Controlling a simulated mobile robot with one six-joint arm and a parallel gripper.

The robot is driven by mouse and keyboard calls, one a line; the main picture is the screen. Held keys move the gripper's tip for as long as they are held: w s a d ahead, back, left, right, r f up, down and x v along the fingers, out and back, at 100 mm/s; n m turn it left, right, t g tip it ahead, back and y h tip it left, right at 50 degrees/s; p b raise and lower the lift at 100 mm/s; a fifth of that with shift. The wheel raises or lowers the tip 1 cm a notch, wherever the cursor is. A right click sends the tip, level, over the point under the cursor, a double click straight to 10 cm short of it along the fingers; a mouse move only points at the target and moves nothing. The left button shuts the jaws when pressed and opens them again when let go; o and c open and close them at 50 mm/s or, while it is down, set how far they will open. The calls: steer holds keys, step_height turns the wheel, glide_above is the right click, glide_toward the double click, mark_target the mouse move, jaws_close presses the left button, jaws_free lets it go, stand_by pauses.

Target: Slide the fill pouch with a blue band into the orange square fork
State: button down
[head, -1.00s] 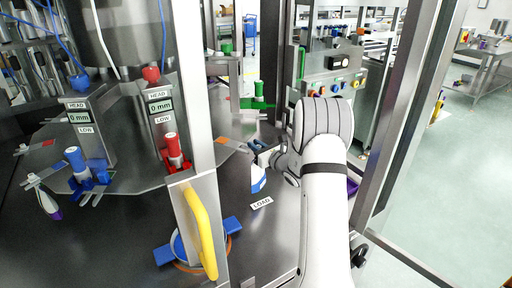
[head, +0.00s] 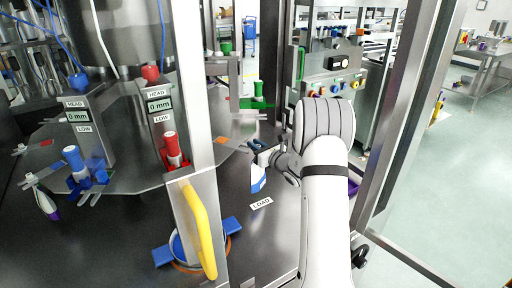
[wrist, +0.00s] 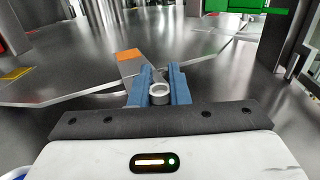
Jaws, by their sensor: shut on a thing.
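The fill pouch (head: 258,181) hangs below my gripper in the head view, white with a blue band. My gripper (wrist: 158,88) is shut on it; its blue fingers sit on both sides of the pouch's round grey neck (wrist: 159,92) in the wrist view. The fork with the orange square (wrist: 129,55) lies just beyond my fingertips. In the head view this orange mark (head: 221,141) is left of my gripper. The pouch body is hidden in the wrist view, and I cannot tell whether its neck touches the fork.
A LOAD label (head: 261,203) lies on the deck below the pouch. A steel post with a yellow handle (head: 199,229) stands at the left. A green-mounted bottle (head: 258,97) stands behind. A pouch with a purple end (head: 46,203) hangs at another fork, far left.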

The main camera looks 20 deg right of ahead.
steer(key=w+a+b, duration=0.2)
steer(key=w+a, duration=0.2)
steer(key=w, duration=0.1)
steer(key=shift+a+b, duration=0.15)
steer(key=shift+b, duration=0.15)
stand_by(2.1)
steer(key=c, duration=1.3)
jaws_free()
steer(key=shift+s, duration=0.1)
steer(key=b+v, duration=0.1)
steer(key=v, duration=0.6)
steer(key=shift+s+b, duration=0.3)
steer(key=shift+s, duration=0.05)
steer(key=shift+c, duration=0.2)
